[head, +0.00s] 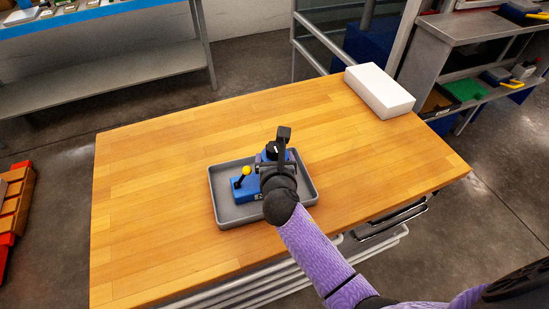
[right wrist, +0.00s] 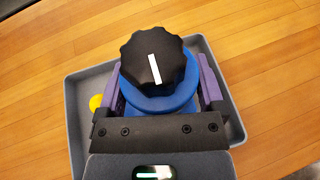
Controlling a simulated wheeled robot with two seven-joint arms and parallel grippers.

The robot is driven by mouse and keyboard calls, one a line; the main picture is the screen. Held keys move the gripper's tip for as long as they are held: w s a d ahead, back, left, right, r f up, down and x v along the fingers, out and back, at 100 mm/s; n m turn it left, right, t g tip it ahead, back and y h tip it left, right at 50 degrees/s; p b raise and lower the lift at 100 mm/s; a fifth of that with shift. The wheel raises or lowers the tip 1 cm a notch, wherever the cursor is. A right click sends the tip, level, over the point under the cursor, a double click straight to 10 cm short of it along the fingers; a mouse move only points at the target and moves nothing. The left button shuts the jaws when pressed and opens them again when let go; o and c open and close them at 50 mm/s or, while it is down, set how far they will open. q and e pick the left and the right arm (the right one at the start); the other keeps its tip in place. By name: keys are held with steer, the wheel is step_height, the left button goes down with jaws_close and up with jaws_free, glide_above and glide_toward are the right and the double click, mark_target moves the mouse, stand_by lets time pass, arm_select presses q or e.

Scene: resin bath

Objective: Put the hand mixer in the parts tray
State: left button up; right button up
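The grey parts tray (head: 229,220) sits on the wooden table, and its rim also shows in the right wrist view (right wrist: 75,130). My right gripper (head: 272,160) is over the tray. In the right wrist view its purple fingers (right wrist: 160,85) lie against both sides of a blue-bodied piece (right wrist: 158,100) with a large black knob (right wrist: 152,60) marked by a white line. This may be the hand mixer; no beaters show. Its underside is hidden, so I cannot tell whether it touches the tray. A blue joystick box (head: 243,190) with a yellow ball is in the tray. My left gripper is not in view.
A white block (head: 379,91) lies at the table's far right corner. The wooden table (head: 150,200) is bare left of the tray. Shelving (head: 470,28) stands at the back right, a bench (head: 100,74) at the back left, and wooden bins (head: 14,200) at the left.

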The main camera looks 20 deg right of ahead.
steer(key=shift+o, duration=0.5)
steer(key=shift+r, duration=0.25)
steer(key=p+v, duration=0.4)
steer(key=v, duration=0.8)
steer(key=shift+f, duration=0.2)
